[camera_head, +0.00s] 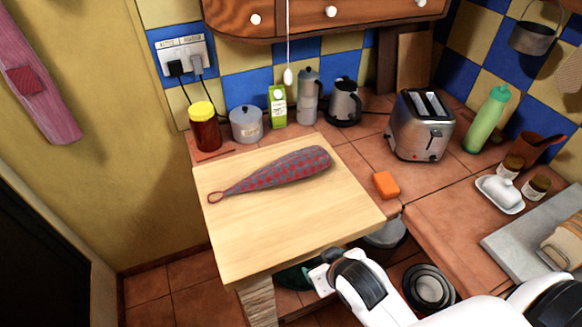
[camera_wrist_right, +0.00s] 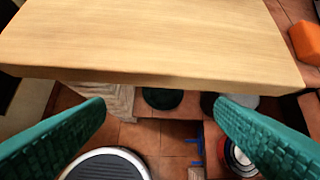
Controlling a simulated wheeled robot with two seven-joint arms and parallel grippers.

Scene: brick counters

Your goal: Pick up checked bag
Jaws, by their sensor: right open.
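The checked bag (camera_head: 277,173) is a long red and grey checked bag with a loop at its left end. It lies flat on the pale wooden board (camera_head: 310,222) in the head view, its wide end pointing to the upper right. My right gripper (camera_wrist_right: 160,130) is open and empty in the right wrist view, with its green fingers apart near the front edge of the board. The bag is not visible in that view. In the head view my right arm comes in from the lower right and its wrist is beside the board's front right corner. My left gripper is not in view.
A red jar with yellow lid (camera_head: 205,127), grey pot (camera_head: 246,124), green carton (camera_head: 277,106) and kettle (camera_head: 343,102) stand behind the board. A toaster (camera_head: 420,125) and orange sponge (camera_head: 386,185) are to its right. The board around the bag is clear.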

